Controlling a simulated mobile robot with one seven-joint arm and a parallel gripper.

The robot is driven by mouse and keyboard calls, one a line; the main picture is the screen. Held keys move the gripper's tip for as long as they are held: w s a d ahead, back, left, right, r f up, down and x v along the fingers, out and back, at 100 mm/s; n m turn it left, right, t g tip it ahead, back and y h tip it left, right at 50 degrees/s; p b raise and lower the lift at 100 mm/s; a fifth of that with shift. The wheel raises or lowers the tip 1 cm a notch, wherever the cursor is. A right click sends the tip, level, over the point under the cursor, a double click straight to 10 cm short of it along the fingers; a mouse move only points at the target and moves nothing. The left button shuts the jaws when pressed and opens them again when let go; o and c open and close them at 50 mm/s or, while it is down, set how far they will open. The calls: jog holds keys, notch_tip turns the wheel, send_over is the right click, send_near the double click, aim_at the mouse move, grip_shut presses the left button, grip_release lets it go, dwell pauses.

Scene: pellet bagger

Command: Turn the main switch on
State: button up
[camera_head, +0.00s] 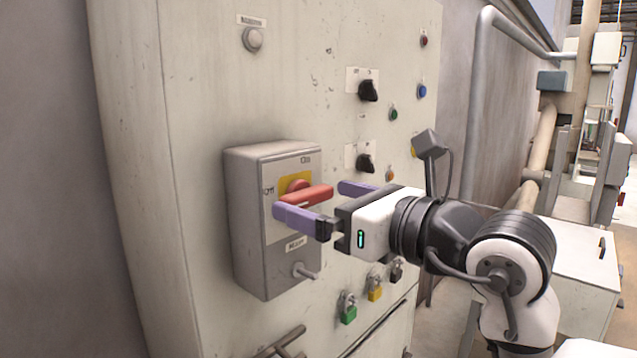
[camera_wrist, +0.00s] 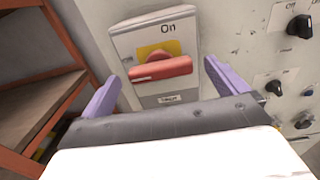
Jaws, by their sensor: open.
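The main switch is a red handle (camera_head: 308,195) on a yellow plate (camera_head: 283,184), set on a grey box (camera_head: 262,254) on the cabinet front. The box carries an "On" label at its top and another label at its left. In the wrist view the red handle (camera_wrist: 161,69) lies crosswise, nearly level, with "On" above it. My gripper (camera_head: 325,203) is open, its purple fingers on either side of the handle. In the wrist view the fingers (camera_wrist: 162,90) stand left and right of the handle with gaps. I cannot tell whether either finger touches it.
The cabinet (camera_head: 210,110) has black knobs (camera_head: 368,90) and several coloured buttons to the right of the box. Padlocks (camera_head: 347,308) hang below right. A small lever (camera_head: 305,271) sticks out of the box's lower front. Brown shelves (camera_wrist: 40,75) stand at left in the wrist view.

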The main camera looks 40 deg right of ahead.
jog(key=shift+w+a, duration=0.1)
jog(key=shift+w, duration=0.7)
jog(key=c, duration=1)
